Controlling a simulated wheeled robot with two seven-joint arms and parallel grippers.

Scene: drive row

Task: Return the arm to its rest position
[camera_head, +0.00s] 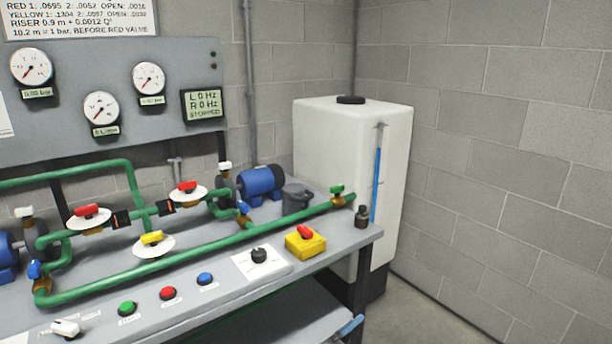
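Neither of my grippers shows clearly in the head view, and no arm reaches over the bench. The grey bench (210,284) carries green pipework (200,254) with red-handled valves (187,187), a yellow-handled valve (152,238) and a green-handled valve (337,190). On its front strip are a green button (128,308), a red button (168,293), a blue button (205,279), a black knob (259,255) on a white plate, and a yellow box with a red switch (305,240). The display (203,105) reads L 0 Hz, R 0 Hz, STOPPED.
A tall white tank (335,150) stands behind the bench's right end, with a blue level tube (377,180). A blue motor (262,185) and a dark grey bucket (297,197) stand at the back. Block walls (500,150) close the corner. Floor (425,315) shows free at right.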

